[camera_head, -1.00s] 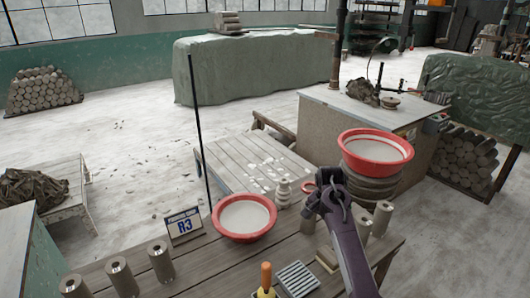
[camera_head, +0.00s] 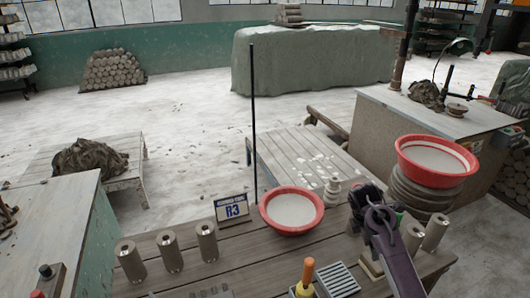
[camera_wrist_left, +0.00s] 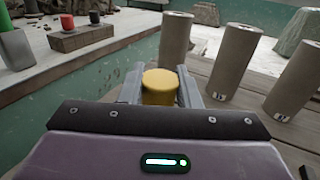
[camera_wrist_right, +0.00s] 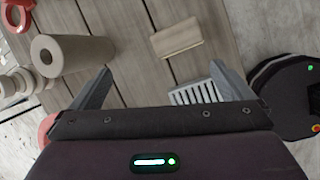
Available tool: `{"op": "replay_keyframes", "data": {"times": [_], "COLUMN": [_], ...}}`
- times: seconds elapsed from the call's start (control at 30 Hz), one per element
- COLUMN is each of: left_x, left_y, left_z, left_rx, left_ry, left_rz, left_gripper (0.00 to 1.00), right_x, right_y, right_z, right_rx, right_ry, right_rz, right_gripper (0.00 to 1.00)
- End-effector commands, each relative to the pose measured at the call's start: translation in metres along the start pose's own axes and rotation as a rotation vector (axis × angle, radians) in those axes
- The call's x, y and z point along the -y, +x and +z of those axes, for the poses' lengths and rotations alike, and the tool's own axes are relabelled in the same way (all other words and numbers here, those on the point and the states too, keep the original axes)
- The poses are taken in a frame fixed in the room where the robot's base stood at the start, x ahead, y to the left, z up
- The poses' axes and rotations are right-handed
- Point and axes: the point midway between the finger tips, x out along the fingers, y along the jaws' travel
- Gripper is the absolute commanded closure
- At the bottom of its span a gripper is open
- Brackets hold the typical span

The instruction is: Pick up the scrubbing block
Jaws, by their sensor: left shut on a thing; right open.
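A tan block (camera_wrist_right: 176,39), seemingly the scrubbing block, lies on the wooden table in the right wrist view. In the head view the block (camera_head: 371,267) is partly covered by my right arm. My right gripper (camera_wrist_right: 161,72) is open and empty; its fingers are spread and apart from the block, which lies beyond them. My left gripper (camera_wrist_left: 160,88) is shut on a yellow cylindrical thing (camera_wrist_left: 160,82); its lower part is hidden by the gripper. The left gripper is not visible in the head view.
A slotted grey rack (camera_head: 338,280) and an orange-handled tool (camera_head: 307,272) are left of the block. Grey cylinders (camera_head: 413,238) stand to its right. A red-rimmed bowl (camera_head: 291,210), a sign (camera_head: 232,208) and more cylinders (camera_head: 169,250) stand on the table.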

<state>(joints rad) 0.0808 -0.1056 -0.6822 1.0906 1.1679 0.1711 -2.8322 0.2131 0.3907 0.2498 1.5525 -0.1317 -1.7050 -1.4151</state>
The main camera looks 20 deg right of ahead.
Motion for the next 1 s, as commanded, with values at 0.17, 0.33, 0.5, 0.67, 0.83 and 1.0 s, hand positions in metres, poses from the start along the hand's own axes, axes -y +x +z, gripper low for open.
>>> {"op": "replay_keyframes", "data": {"times": [0.17,0.33,0.5,0.67,0.83,1.0], "left_x": [0.0,0.0,0.0,0.0,0.0,0.0], "left_y": [0.0,0.0,0.0,0.0,0.0,0.0], "left_z": [0.001,0.001,0.001,0.001,0.001,0.001], "left_rx": [0.001,0.001,0.001,0.002,0.002,0.002], "left_ry": [0.0,0.0,0.0,0.0,0.0,0.0], "left_rz": [0.001,0.001,0.001,0.001,0.0,0.0], "left_gripper": [1.0,1.0,1.0,1.0,1.0,1.0], "right_x": [0.013,0.018,0.02,0.02,0.021,0.027], "right_y": [0.009,0.019,0.049,0.072,0.083,0.107], "right_z": [0.001,0.002,0.003,0.004,0.004,0.002], "right_rx": [0.029,0.035,0.034,0.034,0.035,0.033], "right_ry": [-0.265,-0.355,-0.358,-0.358,-0.356,-0.356], "right_rz": [-0.031,-0.045,-0.046,-0.044,-0.043,-0.045], "right_gripper": [0.0,0.0,0.0,0.0,0.0,0.0]}}
